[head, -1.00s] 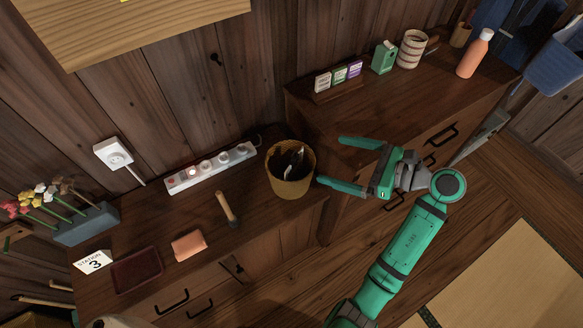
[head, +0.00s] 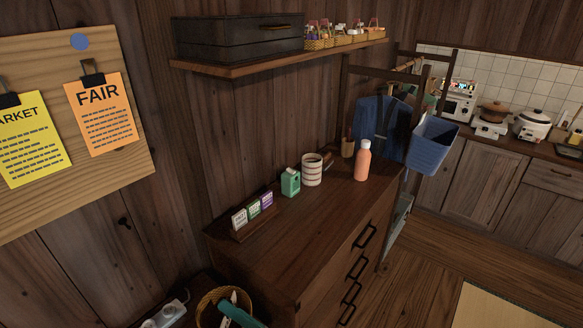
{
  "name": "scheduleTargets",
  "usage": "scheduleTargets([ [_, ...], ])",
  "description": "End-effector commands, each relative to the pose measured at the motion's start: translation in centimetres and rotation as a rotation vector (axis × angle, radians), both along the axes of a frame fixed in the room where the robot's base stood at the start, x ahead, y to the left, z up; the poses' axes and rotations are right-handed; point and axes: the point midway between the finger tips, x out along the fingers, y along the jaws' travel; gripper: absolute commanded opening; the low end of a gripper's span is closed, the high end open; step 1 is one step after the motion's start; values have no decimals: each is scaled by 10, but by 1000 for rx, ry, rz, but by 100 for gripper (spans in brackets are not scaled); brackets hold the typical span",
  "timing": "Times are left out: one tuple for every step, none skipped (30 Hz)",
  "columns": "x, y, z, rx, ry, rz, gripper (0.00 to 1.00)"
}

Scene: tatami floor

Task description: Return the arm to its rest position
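The other finger, the rest of the gripper and the arm are out of the picture, so I cannot tell how far the fingers are apart. Nothing held can be seen.
A dark wooden chest (head: 290,240) bears small boxes (head: 254,211), a green carton (head: 290,182), a striped cup (head: 312,170) and an orange bottle (head: 363,160). A shelf (head: 280,59) juts from the wall above. Wooden floor (head: 425,270) is clear at right.

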Motion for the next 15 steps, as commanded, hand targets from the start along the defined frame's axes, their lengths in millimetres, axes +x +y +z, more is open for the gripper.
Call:
scheduleTargets([
  [-11,0,0,80,61,1,100],
  [-15,-2,2,127,95,2,100],
  [-21,-5,3,189,143,2,100],
  [-25,-7,4,235,179,1,100],
  [-30,-10,4,280,215,3,100],
  [-35,-15,4,341,265,3,100],
  [-40,-18,3,388,302,4,100],
  [-44,-22,2,433,340,5,100],
  [-49,-27,0,493,392,7,100],
  [-53,-31,-1,538,430,7,100],
  [-57,-36,-4,582,470,8,100],
  [-62,-42,-7,641,523,8,100],
  [-66,-46,-10,684,563,8,100],
  [-70,-50,-14,728,603,8,100],
  [-75,-56,-19,785,657,8,100],
])
